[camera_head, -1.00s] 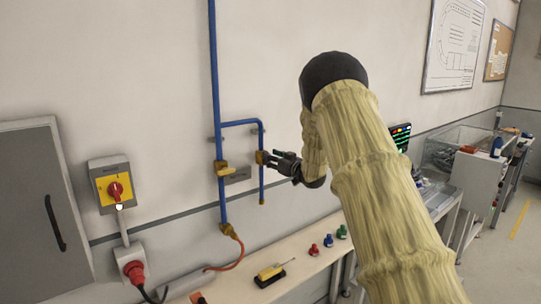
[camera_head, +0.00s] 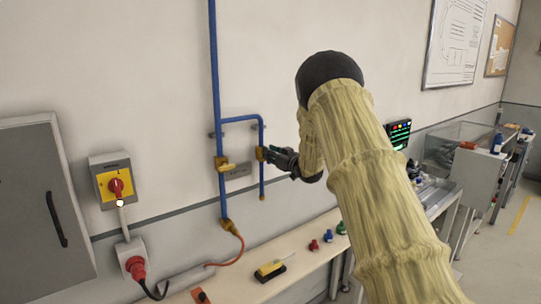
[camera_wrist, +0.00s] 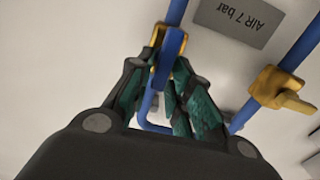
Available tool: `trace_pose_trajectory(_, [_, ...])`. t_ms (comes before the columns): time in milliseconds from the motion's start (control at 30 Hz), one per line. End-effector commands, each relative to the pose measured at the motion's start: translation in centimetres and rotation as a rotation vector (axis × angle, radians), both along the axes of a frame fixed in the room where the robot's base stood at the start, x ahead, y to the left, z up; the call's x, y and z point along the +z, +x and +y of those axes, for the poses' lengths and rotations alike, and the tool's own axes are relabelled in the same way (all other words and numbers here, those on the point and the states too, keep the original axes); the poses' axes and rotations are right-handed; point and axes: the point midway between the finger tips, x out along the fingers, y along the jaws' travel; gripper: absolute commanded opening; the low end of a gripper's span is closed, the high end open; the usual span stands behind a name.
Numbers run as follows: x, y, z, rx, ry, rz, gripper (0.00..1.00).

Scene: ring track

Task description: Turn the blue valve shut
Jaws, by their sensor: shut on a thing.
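The blue valve has a flat blue handle (camera_wrist: 173,50) on a brass body (camera_wrist: 157,36) in the wrist view. In the head view its brass body (camera_head: 260,153) sits on the short right branch of the blue pipe. My gripper (camera_wrist: 168,68) is shut on the blue handle, with its green-padded fingers on either side of it. In the head view my gripper (camera_head: 271,154) reaches the valve from the right and hides the handle.
A second brass valve (camera_head: 222,163) with a brass lever (camera_wrist: 295,102) is on the main pipe close by. A grey "AIR 7 bar" plate (camera_wrist: 232,18) is on the wall.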

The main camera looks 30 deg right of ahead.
Motion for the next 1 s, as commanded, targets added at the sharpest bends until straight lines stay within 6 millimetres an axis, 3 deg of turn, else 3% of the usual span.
trace_pose_trajectory(367, [-0.6,0.0,0.3,-0.002,-0.196,-0.017,0.00])
trace_pose_trajectory(1000, [-1.2,-0.1,1.4,0.000,-0.789,-0.064,0.00])
